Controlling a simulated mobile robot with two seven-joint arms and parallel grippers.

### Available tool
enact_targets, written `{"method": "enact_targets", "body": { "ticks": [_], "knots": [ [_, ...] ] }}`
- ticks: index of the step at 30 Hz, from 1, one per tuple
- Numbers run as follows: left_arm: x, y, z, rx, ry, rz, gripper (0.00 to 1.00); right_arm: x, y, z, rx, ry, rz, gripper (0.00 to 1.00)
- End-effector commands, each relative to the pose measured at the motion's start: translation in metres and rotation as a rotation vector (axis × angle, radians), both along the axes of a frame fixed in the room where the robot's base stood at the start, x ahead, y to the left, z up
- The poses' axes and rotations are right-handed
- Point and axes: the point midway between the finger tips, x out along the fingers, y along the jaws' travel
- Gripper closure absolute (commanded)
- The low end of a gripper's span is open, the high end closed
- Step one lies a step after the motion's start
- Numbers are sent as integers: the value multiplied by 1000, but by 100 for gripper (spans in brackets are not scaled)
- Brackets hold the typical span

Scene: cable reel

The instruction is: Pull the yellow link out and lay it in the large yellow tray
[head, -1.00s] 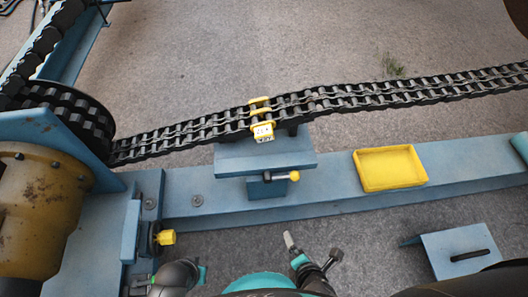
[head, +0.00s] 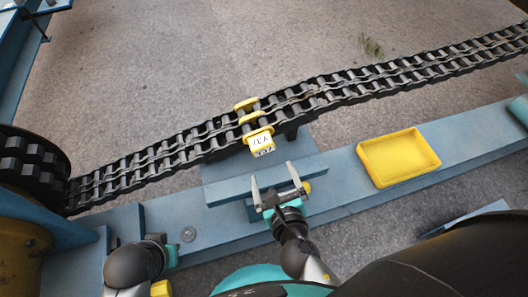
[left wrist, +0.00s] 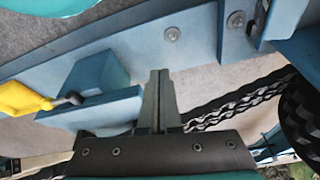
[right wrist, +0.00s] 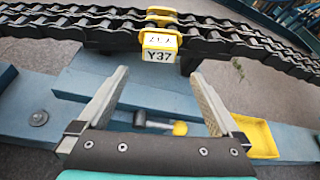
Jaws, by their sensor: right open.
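The yellow link (head: 260,140) sits in the black chain (head: 340,84) above a blue support block. It carries a white label, and the right wrist view shows the link (right wrist: 160,42) with "Y37" on it. My right gripper (head: 276,182) is open and empty, just in front of the link and apart from it. In the right wrist view its two fingers (right wrist: 158,80) stand below the label, one on each side. The large yellow tray (head: 398,158) is empty on the blue beam, to the right. My left gripper (left wrist: 160,100) is shut and looks empty over the blue frame.
The chain runs from a dark reel (head: 30,165) at left to the upper right. A yellow-knobbed clamp handle (right wrist: 180,128) sticks out from the support block below my right fingers. The blue beam (head: 335,178) is clear between block and tray.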

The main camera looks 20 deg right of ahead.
Motion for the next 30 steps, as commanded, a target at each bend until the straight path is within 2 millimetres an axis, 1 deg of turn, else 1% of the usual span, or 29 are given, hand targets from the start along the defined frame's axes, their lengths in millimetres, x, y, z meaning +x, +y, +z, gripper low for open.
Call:
{"method": "enact_targets", "body": {
  "ticks": [1, 8, 12, 18, 24, 30],
  "knots": [
    [0, 0, 2, 0, -4, 0, 100, 10, -1, -4, 1, -3, -1, 0],
    [3, 0, 14, -3, -25, 1, 100, 46, -3, -19, 3, -2, -1, 0],
    [4, 0, 27, -5, -44, 1, 100, 68, -4, -28, 4, -2, -1, 0],
    [3, 0, 47, -9, -73, 2, 100, 96, -6, -40, 3, -1, -1, 0],
    [1, 0, 61, -11, -90, 2, 100, 110, -7, -46, 4, 1, -1, 0],
    [1, 0, 66, -12, -95, 2, 100, 114, -7, -47, 3, 1, 0, 0]
  ]
}}
